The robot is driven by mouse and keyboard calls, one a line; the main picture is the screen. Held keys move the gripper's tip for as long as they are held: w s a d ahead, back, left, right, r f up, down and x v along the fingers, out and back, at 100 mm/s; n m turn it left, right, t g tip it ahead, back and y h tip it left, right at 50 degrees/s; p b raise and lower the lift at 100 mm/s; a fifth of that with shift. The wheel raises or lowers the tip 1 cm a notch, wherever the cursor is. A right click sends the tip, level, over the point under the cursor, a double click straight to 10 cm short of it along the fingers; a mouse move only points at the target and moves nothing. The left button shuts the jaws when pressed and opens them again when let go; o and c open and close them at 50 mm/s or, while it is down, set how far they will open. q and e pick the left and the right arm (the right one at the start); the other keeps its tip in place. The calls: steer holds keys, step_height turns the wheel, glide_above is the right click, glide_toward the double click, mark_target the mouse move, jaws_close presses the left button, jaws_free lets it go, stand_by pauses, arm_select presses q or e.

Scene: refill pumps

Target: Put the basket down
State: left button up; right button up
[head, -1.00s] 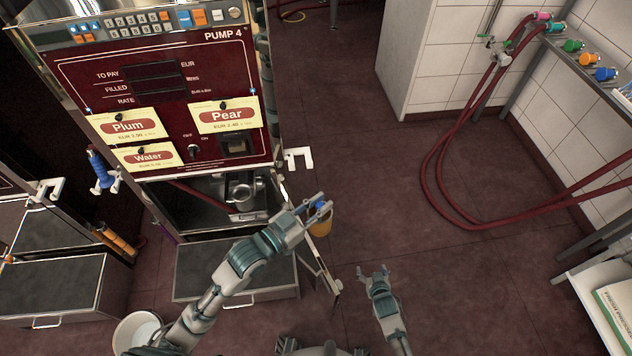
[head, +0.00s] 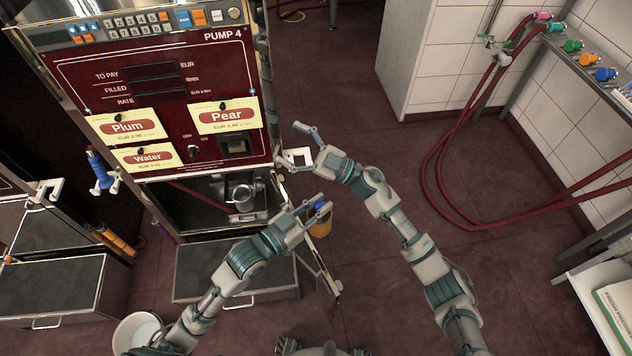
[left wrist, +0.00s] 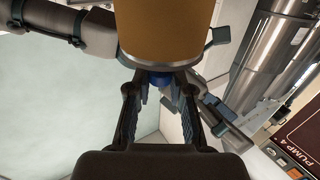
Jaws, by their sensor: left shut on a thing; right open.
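I cannot make out a basket in either view. My left gripper (head: 314,209) is shut on a blue-topped orange container (head: 320,222), in front of the pump's right side. In the left wrist view, the orange body (left wrist: 166,28) fills the top middle, and its blue part (left wrist: 160,80) lies between my left fingers (left wrist: 160,100). My right gripper (head: 293,146) is open and empty in the head view, just above my left gripper. Its fingers are beside the white hook holder (head: 299,157) on the pump's side; I cannot tell whether they touch it.
Pump 4 (head: 160,75) stands at left, with a grey-topped step (head: 235,272) below. A white bucket (head: 138,330) is at bottom left. Red hoses (head: 432,180) hang at right near a shelf with coloured nozzles (head: 588,58). The middle floor (head: 375,160) is clear.

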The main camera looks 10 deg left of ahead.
steer(key=s+a+r+n+g+h, duration=0.4)
steer(key=s+r+n+g, duration=0.1)
steer(key=s+n+g, duration=0.3)
steer(key=m+t+h, duration=0.2)
steer(key=t+h, duration=0.3)
steer(key=h, duration=1.3)
glide_above(321, 229)
steer(key=w+a, duration=0.2)
steer(key=w, duration=0.1)
step_height(321, 229, down, 7)
steer(key=shift+s+d+f+h, duration=0.15)
steer(key=shift+d+f+h, duration=0.05)
steer(key=shift+f+h, duration=0.15)
step_height(321, 229, down, 11)
steer(key=shift+a+f, duration=0.1)
